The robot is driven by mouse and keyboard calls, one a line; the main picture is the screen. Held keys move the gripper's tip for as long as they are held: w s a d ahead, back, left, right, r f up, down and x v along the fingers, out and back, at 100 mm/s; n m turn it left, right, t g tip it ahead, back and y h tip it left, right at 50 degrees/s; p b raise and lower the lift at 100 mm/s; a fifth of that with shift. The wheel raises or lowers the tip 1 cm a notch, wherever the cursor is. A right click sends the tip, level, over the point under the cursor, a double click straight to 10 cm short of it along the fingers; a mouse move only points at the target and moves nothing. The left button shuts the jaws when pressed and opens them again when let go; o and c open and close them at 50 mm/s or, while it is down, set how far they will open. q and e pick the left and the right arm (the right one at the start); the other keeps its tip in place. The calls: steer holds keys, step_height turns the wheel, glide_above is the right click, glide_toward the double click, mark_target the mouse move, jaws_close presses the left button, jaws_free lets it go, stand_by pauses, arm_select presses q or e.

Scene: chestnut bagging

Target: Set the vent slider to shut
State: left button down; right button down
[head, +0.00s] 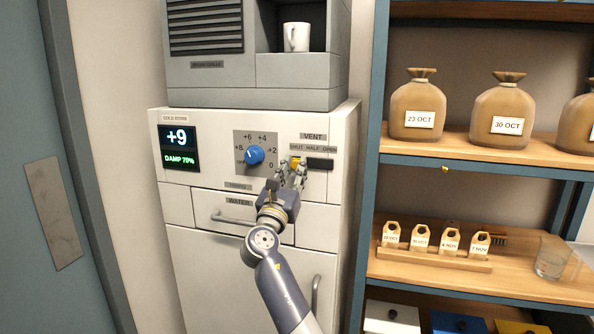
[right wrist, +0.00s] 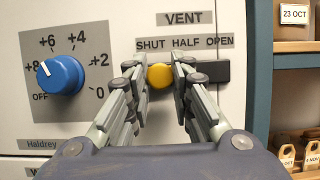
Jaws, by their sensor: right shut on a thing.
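The vent slider has a yellow knob (right wrist: 160,76) in a dark slot (right wrist: 214,72) below the VENT label and the SHUT, HALF, OPEN strip. The knob also shows in the head view (head: 295,162). It stands at the left end, about under the word SHUT, with the bare dark slot to its right. My right gripper (right wrist: 159,75) is shut on the knob, one finger on each side. The fingers hide the slot's left end, so I cannot tell whether the knob is against its stop. My left gripper is not in view.
A water drawer with a handle (head: 234,217) is below. A mug (head: 297,37) stands above. Shelves on the right hold sacks (head: 418,105) and a glass (head: 552,257).

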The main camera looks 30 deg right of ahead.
steer(key=shift+a, duration=0.15)
steer(key=c, duration=1.7)
jaws_free()
steer(key=o, duration=0.3)
steer(key=shift+w, duration=0.1)
steer(key=shift+w+a, duration=0.2)
steer(key=shift+s+d, duration=0.1)
steer(key=shift+s, duration=0.1)
steer(key=shift+s+f, duration=0.2)
steer(key=v, duration=1.1)
steer(key=shift+a, duration=0.4)
steer(key=shift+f, duration=0.15)
